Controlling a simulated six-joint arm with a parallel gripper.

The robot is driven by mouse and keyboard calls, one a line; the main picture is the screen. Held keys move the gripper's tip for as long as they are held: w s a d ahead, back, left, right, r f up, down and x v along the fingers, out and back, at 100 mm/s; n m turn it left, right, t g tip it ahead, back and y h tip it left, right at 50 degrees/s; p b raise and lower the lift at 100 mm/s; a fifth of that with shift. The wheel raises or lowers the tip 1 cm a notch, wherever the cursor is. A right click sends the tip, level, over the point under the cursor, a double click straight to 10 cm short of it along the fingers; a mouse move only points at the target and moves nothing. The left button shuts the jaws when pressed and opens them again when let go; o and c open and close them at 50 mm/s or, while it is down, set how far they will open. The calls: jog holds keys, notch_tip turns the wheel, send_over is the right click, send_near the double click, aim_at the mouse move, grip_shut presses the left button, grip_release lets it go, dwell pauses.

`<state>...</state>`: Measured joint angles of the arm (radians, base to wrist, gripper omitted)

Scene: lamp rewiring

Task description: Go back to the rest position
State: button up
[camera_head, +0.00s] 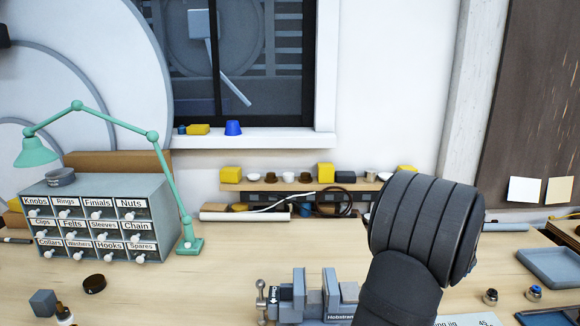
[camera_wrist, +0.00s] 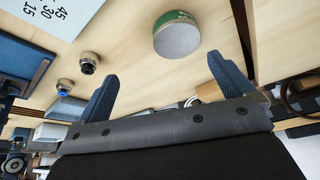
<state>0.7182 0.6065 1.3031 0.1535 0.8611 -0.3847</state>
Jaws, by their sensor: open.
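My gripper (camera_wrist: 162,69) shows in the wrist view with its two blue-grey fingers spread wide apart. Nothing is held between them. A round tin (camera_wrist: 177,38) with a green rim and grey face sits on the bench beyond the fingertips, apart from them. In the head view my dark arm stands at the right of centre, over the bench, and the fingers are hidden there.
A vise (camera_head: 312,296) stands just left of my arm. A labelled drawer cabinet (camera_head: 100,222) and green lamp (camera_head: 152,136) are at left. Small sockets (camera_head: 490,296) and a blue tray (camera_head: 552,266) lie right. A shelf (camera_head: 300,187) runs behind.

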jog(key=w+a+n, duration=0.3)
jog(key=w+a, duration=0.4)
jog(key=a, duration=0.5)
jog(key=w+a+r+n+y, duration=0.1)
jog(key=a+n, duration=0.2)
jog(key=a, duration=1.5)
jog(key=w+a+r+n+y, duration=0.2)
jog(key=a+n, duration=0.1)
jog(key=a, duration=1.6)
jog(key=shift+a+y, duration=0.2)
jog(key=shift+y, duration=0.1)
